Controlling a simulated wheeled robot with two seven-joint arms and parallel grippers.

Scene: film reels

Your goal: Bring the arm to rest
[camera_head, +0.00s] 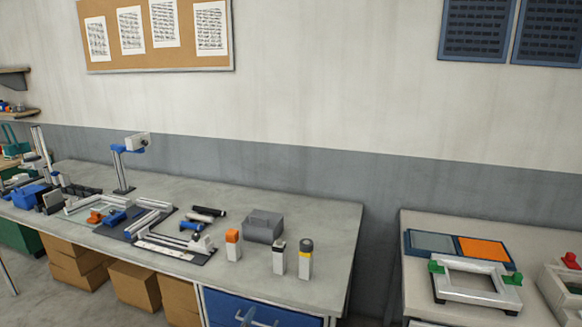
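Neither of my arms nor grippers shows in the head view. No film reel can be made out. The long grey workbench (330,233) runs along the wall from the left to the middle. On it stand a white and blue camera-like stand (121,170), a flat fixture with white rails (150,222), and a grey box (263,226).
A second table (412,293) at the right holds a grey and orange tray (458,244) and a white frame with green clamps (472,281). A gap separates the tables. Cardboard boxes (134,284) and a blue drawer (220,305) sit below the bench.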

